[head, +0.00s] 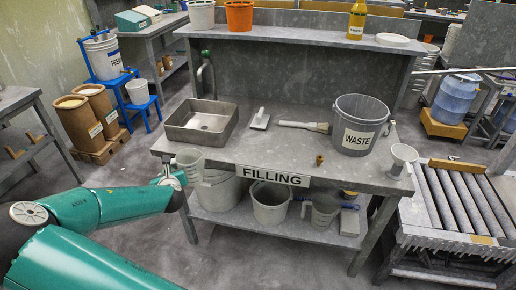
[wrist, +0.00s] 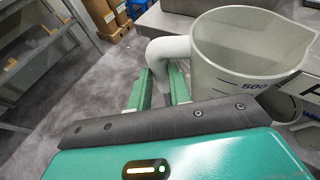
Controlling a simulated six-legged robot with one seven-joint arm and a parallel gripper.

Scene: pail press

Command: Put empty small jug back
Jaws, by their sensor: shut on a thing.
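A small pale jug (head: 190,162) is at the left front corner of the filling bench (head: 290,155), roughly upright. In the wrist view the small jug (wrist: 240,70) shows dark blue volume marks, including 500, and no liquid in the part of its inside that shows. My gripper (head: 174,181) is shut on the jug's handle, and in the wrist view the green fingers of my gripper (wrist: 158,88) lie on both sides of the handle. The jug's base is hidden in the wrist view.
The bench holds a steel sink (head: 201,121), a scraper (head: 260,118), a brush (head: 303,126) and a waste pail (head: 359,125). The lower shelf (head: 240,222) holds a grey bucket (head: 270,204) and a larger jug (head: 322,212). A roller conveyor (head: 462,205) stands at right. Floor left of the bench is clear.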

